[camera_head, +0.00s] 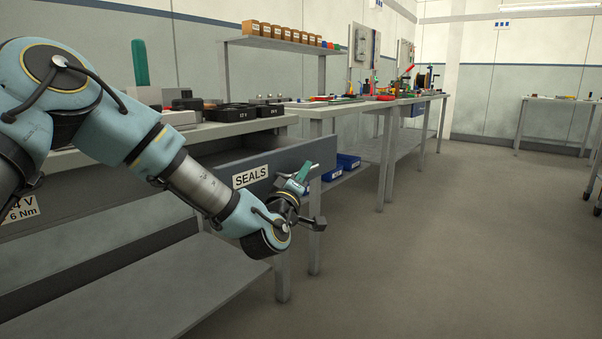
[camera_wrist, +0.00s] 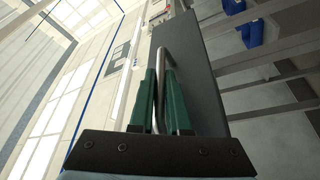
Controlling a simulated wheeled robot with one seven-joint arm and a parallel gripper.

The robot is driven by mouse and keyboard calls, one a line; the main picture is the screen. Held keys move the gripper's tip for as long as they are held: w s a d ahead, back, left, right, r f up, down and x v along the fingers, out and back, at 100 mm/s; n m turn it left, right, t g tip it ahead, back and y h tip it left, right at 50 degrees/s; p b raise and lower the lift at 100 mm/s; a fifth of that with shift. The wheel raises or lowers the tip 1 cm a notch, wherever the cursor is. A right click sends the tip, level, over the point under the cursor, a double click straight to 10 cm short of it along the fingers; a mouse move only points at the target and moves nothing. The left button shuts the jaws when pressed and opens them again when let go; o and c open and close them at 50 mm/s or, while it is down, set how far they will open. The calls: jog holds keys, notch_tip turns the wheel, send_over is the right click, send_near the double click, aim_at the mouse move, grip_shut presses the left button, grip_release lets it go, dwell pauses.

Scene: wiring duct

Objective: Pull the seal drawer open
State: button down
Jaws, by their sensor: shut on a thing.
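The seal drawer (camera_head: 290,158) has a dark grey front with a white SEALS label (camera_head: 250,177). A metal bar handle (camera_wrist: 164,58) stands off that front. My gripper (camera_wrist: 161,72) has green fingers on either side of the handle and is shut on it. In the head view my gripper (camera_head: 304,176) is at the drawer front, and my arm hides part of the drawer.
The workbench top (camera_head: 235,128) carries black boxes (camera_head: 230,113) above the drawer. A lower shelf (camera_head: 190,285) and a bench leg (camera_head: 314,240) are below and beside it. Blue bins (camera_head: 347,162) sit under the neighbouring bench. The floor (camera_head: 430,240) at the right is clear.

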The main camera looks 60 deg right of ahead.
jog(key=c, duration=0.9)
grip_release()
jog(key=v, duration=1.1)
jog(key=shift+w, duration=0.1)
